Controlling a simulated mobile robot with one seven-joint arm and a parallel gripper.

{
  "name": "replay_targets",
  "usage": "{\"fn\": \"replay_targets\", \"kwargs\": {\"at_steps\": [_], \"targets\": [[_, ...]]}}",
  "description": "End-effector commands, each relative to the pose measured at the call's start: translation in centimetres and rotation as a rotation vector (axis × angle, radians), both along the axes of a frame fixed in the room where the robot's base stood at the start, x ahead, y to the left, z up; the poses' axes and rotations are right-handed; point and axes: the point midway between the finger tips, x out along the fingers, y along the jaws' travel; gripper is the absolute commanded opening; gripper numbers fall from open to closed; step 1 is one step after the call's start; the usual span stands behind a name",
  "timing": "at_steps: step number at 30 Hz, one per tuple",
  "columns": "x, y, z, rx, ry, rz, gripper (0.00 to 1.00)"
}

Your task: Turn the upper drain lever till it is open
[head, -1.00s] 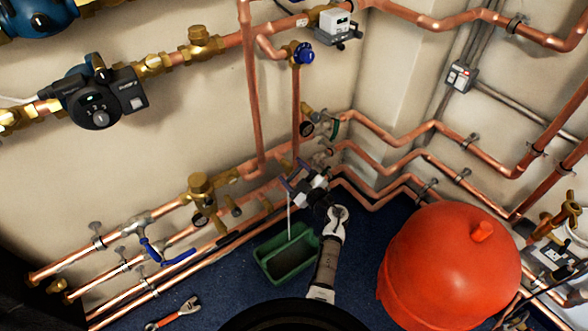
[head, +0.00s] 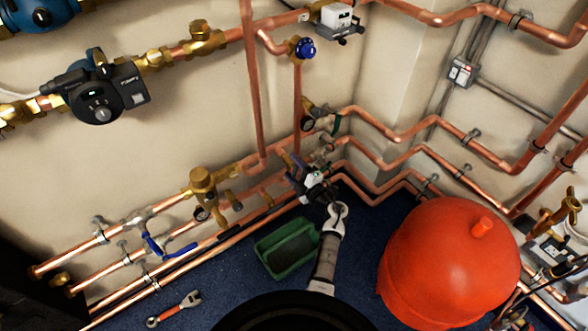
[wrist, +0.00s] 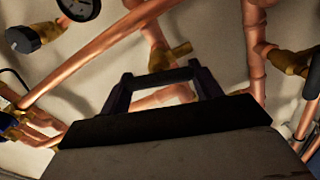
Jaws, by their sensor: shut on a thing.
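My gripper (head: 304,178) is at the drain fittings on the copper pipes in the corner. The hold itself is hidden in the head view. Another blue lever (head: 165,250) is on the lower pipes at the left, apart from my gripper. I cannot tell the held valve's exact angle.
A green tub (head: 287,250) stands on the blue floor below the fittings. A large red vessel (head: 450,265) is close at the right of my arm. A wrench (head: 173,309) lies at the front left. Copper pipes run along both walls.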

Motion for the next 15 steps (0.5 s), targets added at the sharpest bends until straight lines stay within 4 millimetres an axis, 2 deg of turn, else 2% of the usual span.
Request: {"fn": "replay_targets", "kwargs": {"at_steps": [15], "targets": [[-0.1,-0.05,-0.15,-0.026,-0.016,0.0,0.41]]}}
